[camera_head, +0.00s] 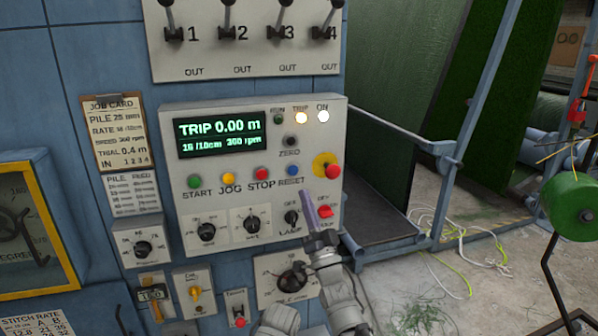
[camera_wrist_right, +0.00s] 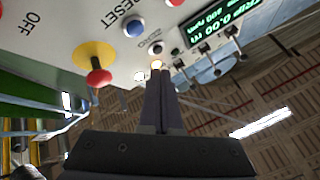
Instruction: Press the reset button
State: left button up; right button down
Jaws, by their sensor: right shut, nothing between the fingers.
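The blue reset button (camera_head: 292,171) sits on the grey control panel (camera_head: 330,112), above the label RESET and right of the red STOP button (camera_head: 261,174). In the right wrist view the blue button (camera_wrist_right: 134,28) shows left of my fingertips. My right gripper (camera_head: 306,196) is shut and empty, its fingers pointing up at the panel just below and right of the blue button. It also shows in the wrist view (camera_wrist_right: 158,68). It does not cover the button; the gap to the panel is hard to judge. The display (camera_head: 222,134) reads TRIP 0.00 m. My left gripper is not in view.
A red mushroom button on a yellow disc (camera_head: 326,164) stands close right of the fingers. A LAMP knob (camera_head: 291,217) and a red switch (camera_head: 325,212) are close beside them.

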jog(key=shift+s+d+r+t+y, duration=0.25)
jog(key=shift+s+r+t+y, duration=0.2)
jog(key=shift+r, duration=0.25)
send_near(292, 167)
jog(key=shift+w+a+r, duration=0.2)
jog(key=shift+w+r, duration=0.15)
jog(key=shift+r, duration=0.45)
jog(key=shift+w+a+r, duration=0.2)
jog(key=shift+w+r, duration=0.2)
jog(key=shift+r, duration=0.4)
jog(key=shift+w+a+r, duration=0.2)
jog(key=shift+w+r, duration=0.15)
jog(key=shift+r, duration=0.4)
jog(key=shift+w, duration=0.15)
jog(key=shift+w+a, duration=0.15)
jog(key=shift+w, duration=0.1)
jog(key=shift+w+a, duration=0.15)
jog(key=shift+w, duration=0.35)
dwell(0.9)
jog(key=shift+s, duration=0.1)
jog(key=shift+s+d, duration=0.3)
jog(key=shift+s, duration=0.55)
